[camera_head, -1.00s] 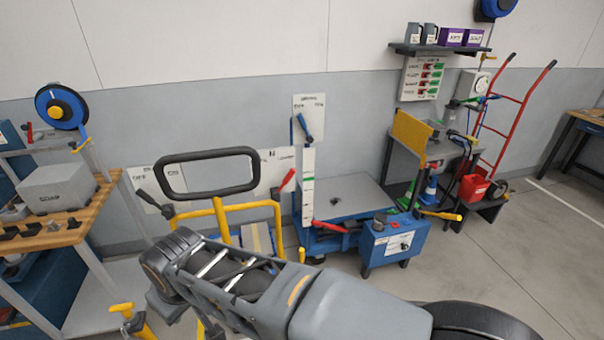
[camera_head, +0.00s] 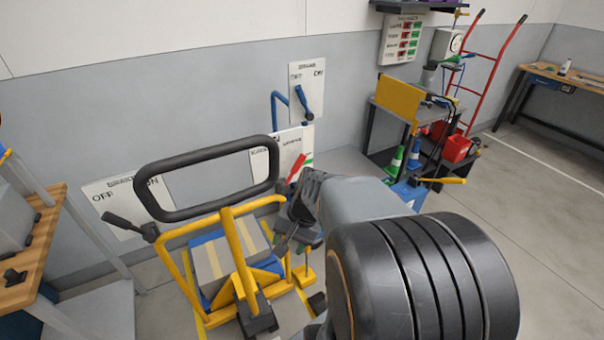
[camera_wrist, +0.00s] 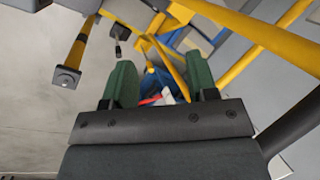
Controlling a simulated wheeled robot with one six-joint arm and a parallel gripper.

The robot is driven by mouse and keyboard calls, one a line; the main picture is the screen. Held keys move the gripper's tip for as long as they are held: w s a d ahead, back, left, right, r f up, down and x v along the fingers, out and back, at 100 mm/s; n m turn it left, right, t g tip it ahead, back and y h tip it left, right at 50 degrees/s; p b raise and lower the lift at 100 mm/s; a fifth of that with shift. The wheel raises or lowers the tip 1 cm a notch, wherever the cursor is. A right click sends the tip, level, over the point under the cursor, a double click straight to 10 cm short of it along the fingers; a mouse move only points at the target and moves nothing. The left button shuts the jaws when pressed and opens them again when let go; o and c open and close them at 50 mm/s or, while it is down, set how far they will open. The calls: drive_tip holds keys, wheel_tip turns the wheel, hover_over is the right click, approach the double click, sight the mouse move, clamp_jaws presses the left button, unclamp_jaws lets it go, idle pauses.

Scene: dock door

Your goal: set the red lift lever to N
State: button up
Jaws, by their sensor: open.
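The red lever (camera_head: 297,167) shows in the head view in front of a white label plate (camera_head: 262,168), right of the black loop handle; its lower end is hidden near my arm. The lettering on this plate is too small to read surely. My gripper (camera_head: 302,222) is just below the red lever in the head view, partly covered by my wrist. In the wrist view my gripper (camera_wrist: 162,70) shows two green finger pads, apart. A small red piece (camera_wrist: 150,101) shows between them, low down; I cannot tell if it touches them.
The yellow frame (camera_head: 236,250) with its black loop handle (camera_head: 207,148) stands close to the left of my gripper. A dark lever (camera_head: 125,222) by an OFF plate is further left. A blue lever (camera_head: 304,100) is on the wall plate behind. Open floor lies at the right.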

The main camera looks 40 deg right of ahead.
wheel_tip(320, 180, down, 5)
drive_tip(key=w+d+m+t+y+b, duration=0.1)
drive_tip(key=w+d+m+t+y, duration=0.15)
drive_tip(key=m, duration=0.35)
drive_tip(key=m+t+h+b, duration=0.35)
drive_tip(key=m+t, duration=1.05)
drive_tip(key=m, duration=1.2)
approach(298, 165)
drive_tip(key=shift+h, duration=0.3)
drive_tip(key=w, duration=1)
drive_tip(key=shift+w+a+f+p, duration=0.15)
drive_tip(key=shift+w+a+p, duration=0.15)
drive_tip(key=shift+w+a, duration=0.1)
drive_tip(key=shift+c, duration=0.5)
clamp_jaws()
